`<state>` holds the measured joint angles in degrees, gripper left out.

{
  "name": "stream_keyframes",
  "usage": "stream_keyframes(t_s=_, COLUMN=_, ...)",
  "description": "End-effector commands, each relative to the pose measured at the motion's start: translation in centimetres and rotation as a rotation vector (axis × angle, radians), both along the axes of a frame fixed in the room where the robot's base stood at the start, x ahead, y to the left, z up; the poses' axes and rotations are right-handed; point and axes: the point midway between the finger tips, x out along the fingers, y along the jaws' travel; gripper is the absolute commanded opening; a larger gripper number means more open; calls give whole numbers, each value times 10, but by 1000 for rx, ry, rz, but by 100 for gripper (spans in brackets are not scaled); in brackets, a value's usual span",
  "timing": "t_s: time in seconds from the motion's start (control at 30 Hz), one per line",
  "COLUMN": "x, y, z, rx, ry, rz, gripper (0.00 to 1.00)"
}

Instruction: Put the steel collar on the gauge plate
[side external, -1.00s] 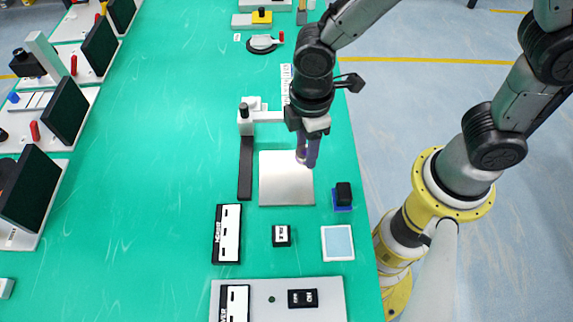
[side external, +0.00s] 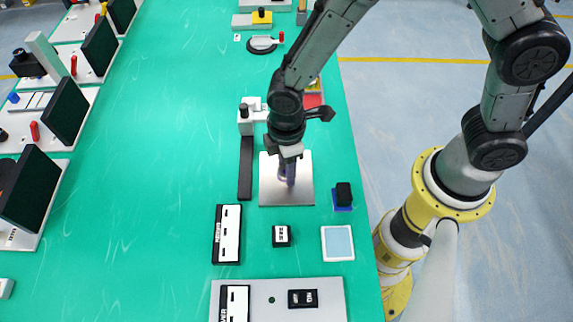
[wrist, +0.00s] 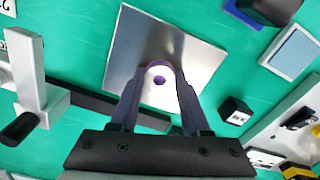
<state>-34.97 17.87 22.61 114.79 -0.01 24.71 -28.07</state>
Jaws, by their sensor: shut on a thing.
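The gauge plate is a bare silver square (side external: 301,195) lying on the green table; it also fills the upper middle of the wrist view (wrist: 135,35). My gripper (side external: 287,180) is over the middle of this plate, pointing down. In the wrist view my gripper (wrist: 158,88) is shut on the steel collar (wrist: 158,68), a small pale ring with a dark hole, held between the two purple-grey fingertips. The collar is mostly hidden by the fingers in the side view. I cannot tell whether it touches the plate or hangs just above it.
A grey and white stand (side external: 246,125) with a dark bar (side external: 245,170) is just left of the plate. A black block on a blue base (side external: 343,195) is at right. A small black labelled block (side external: 281,236) and a pale blue pad (side external: 338,243) lie in front.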

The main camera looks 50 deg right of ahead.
Motion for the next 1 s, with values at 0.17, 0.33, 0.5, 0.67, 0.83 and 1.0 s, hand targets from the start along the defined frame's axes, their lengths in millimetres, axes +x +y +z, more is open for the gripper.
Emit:
stream_keyframes(t_s=0.17, x=0, y=0, z=-3, rx=-1, ry=0, rz=0, gripper=54)
stream_keyframes(t_s=0.33, x=0, y=0, z=-3, rx=0, ry=0, rz=0, gripper=77)
stream_keyframes(t_s=0.5, x=0, y=0, z=-3, rx=0, ry=0, rz=0, gripper=77)
stream_keyframes(t_s=0.67, x=0, y=0, z=2, rx=1, ry=-2, rz=0, gripper=77)
stream_keyframes(t_s=0.83, x=1, y=1, z=26, rx=4, ry=-5, rz=0, gripper=77)
stream_keyframes(t_s=1.0, x=1, y=1, z=62, rx=4, ry=-7, rz=0, gripper=77)
